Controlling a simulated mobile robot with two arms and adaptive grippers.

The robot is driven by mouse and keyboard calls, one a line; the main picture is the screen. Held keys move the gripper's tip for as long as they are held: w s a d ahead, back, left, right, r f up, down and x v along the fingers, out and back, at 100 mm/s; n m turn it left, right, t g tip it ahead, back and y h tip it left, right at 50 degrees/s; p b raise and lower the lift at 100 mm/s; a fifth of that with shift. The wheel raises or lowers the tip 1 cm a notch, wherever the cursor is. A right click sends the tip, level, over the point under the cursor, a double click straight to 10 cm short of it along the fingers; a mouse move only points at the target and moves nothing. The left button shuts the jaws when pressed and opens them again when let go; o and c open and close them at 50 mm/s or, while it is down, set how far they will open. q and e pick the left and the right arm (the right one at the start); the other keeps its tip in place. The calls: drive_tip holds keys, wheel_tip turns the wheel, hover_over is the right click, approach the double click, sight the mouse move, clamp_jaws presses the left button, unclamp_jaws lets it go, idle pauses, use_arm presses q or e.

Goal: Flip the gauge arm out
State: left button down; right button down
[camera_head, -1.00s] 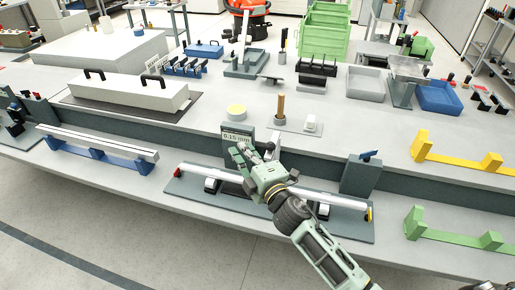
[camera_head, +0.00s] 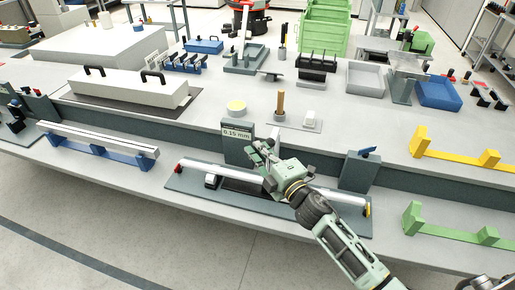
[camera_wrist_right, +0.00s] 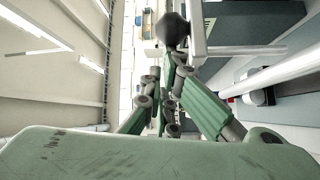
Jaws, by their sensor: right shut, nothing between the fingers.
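The gauge display (camera_head: 237,134) reads 0.15 mm and stands upright behind the long fixture base (camera_head: 190,187). A white round bar (camera_head: 343,198) lies along this base. My right gripper (camera_head: 259,150) is shut and empty, just right of and in front of the display, above the bar. In the right wrist view, the fingers (camera_wrist_right: 168,98) are together, near a dark ball (camera_wrist_right: 173,30) beside a light grey upright piece (camera_wrist_right: 196,32). I cannot tell for sure which piece is the gauge arm; my gripper hides part of the fixture in the head view. My left gripper is not in view.
A dark block with a blue lever (camera_head: 362,168) stands right of the gripper. A blue-footed rail (camera_head: 97,143) lies left; yellow (camera_head: 452,157) and green (camera_head: 455,232) brackets lie right.

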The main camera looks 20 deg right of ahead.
drive_tip(key=shift+s+d+n+y, duration=0.3)
drive_tip(key=shift+d+n+y, duration=0.1)
drive_tip(key=shift+y, duration=0.1)
drive_tip(key=d+n+g+y+b, duration=0.4)
drive_tip(key=d+y+b, duration=0.3)
drive_tip(key=d+b, duration=0.4)
drive_tip(key=d, duration=0.6)
drive_tip(key=shift+n, duration=0.4)
drive_tip(key=shift+s, duration=0.1)
idle(1.0)
